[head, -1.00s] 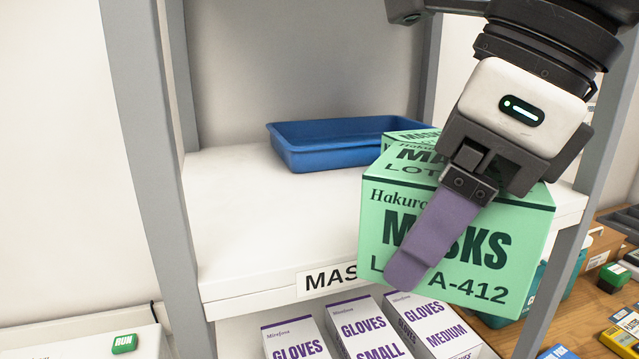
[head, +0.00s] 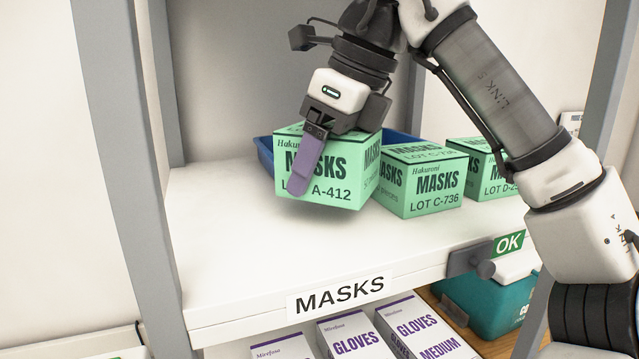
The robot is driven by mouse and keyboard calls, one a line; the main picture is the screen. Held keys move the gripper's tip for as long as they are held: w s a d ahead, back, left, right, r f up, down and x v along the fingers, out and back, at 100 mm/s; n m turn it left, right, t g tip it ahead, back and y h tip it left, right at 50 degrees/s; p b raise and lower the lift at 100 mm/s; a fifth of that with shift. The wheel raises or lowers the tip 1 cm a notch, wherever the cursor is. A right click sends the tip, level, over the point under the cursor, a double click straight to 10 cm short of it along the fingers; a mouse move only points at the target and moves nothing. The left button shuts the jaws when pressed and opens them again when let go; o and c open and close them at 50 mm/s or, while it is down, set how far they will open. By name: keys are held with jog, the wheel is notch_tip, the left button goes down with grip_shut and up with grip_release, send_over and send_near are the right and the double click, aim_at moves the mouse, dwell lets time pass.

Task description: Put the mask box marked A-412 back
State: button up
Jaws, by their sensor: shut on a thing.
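The green mask box marked A-412 (head: 338,172) is in my gripper (head: 318,160), whose purple finger lies across its front face. The box appears slightly above the white shelf (head: 240,255) labelled MASKS, with a soft shadow under it. It is left of a green mask box marked C-736 (head: 425,186); whether they touch is unclear. Another green mask box (head: 485,165), its lot starting with D, stands further right. The far finger of my gripper is hidden behind the box.
A blue tray (head: 265,155) sits behind the held box, mostly hidden. The shelf's left and front are clear. Grey posts (head: 125,170) frame the shelf. A bracket with a green OK tag (head: 508,243) is at the front right edge. Glove boxes (head: 355,338) stand below.

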jog(key=shift+w+a, duration=0.1)
jog(key=shift+w, duration=0.1)
jog(key=shift+f, duration=1.75)
jog(key=shift+f, duration=0.2)
jog(key=o, duration=1.1)
jog(key=shift+r, duration=0.1)
jog(key=shift+r, duration=0.25)
jog(key=v, duration=0.7)
jog(key=shift+s+r, duration=0.1)
